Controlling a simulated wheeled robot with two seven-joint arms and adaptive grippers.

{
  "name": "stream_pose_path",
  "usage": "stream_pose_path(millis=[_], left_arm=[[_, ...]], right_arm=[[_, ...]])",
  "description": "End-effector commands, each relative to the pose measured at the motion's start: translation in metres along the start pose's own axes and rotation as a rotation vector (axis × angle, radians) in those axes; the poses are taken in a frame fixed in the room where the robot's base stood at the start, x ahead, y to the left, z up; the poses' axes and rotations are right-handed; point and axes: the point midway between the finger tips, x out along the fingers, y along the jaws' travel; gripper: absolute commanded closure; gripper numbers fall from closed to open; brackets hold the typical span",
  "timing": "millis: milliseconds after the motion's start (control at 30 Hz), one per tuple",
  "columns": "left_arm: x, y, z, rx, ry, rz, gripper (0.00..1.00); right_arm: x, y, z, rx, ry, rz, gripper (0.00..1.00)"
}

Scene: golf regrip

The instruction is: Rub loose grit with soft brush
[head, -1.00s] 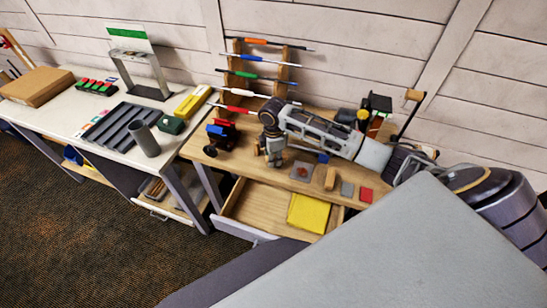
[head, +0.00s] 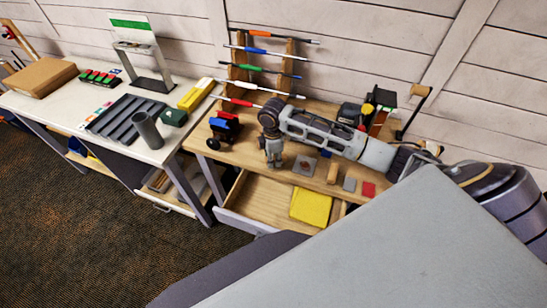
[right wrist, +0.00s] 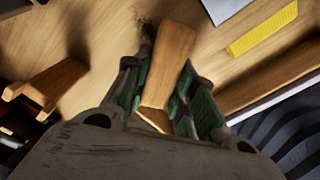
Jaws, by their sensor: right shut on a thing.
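My right gripper (head: 274,163) is above the wooden bench, left of a grey square plate (head: 305,165) with a brownish patch. In the right wrist view its green-padded fingers (right wrist: 165,98) are shut on a tapered wooden piece, which looks like the handle of the soft brush (right wrist: 173,52). Bristles cannot be made out, and the piece is hidden by the gripper in the head view. Whether the patch on the plate is the loose grit is too small to tell. My left gripper is not in view.
An open drawer (head: 256,207) with a yellow cloth (head: 311,207) sits below the bench front. A wooden block (head: 333,173), a small grey square (head: 349,184) and a red square (head: 369,189) lie right of the plate. A red-and-blue device (head: 224,127) stands left. A club rack (head: 288,62) is behind.

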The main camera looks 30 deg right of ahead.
Motion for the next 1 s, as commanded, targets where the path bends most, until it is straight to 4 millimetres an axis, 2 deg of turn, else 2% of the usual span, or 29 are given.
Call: stream_pose_path(millis=[567, 1000], left_arm=[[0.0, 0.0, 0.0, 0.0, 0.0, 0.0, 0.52], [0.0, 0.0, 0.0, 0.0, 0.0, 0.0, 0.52]], right_arm=[[0.003, 0.001, 0.0, 0.0, 0.0, 0.0, 0.98], [0.005, 0.017, 0.011, 0.001, 0.001, 0.0, 0.98]])
